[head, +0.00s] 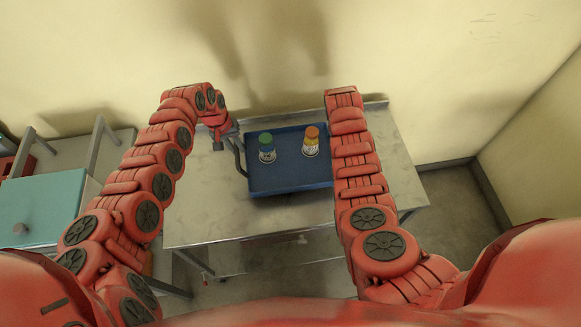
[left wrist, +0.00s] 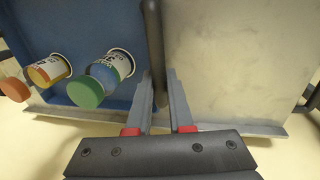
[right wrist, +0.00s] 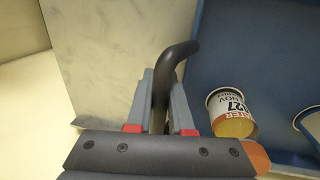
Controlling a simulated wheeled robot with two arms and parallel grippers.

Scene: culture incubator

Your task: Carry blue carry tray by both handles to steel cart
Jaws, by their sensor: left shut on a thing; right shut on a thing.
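The blue carry tray (head: 290,178) is over the top of the steel cart (head: 205,212); I cannot tell whether it touches the top. A green-capped jar (head: 267,150) and an orange-capped jar (head: 311,141) stand in it. My left gripper (left wrist: 160,105) is shut on the tray's dark left handle (left wrist: 154,45), which also shows in the head view (head: 238,158). My right gripper (right wrist: 163,105) is shut on the dark right handle (right wrist: 172,65). In the head view my right arm hides that gripper and handle.
A teal cabinet or box (head: 42,207) stands left of the cart, beside a grey metal frame. The wall (head: 300,50) is right behind the cart. Bare steel lies left of and in front of the tray. Open floor (head: 462,215) shows at the right.

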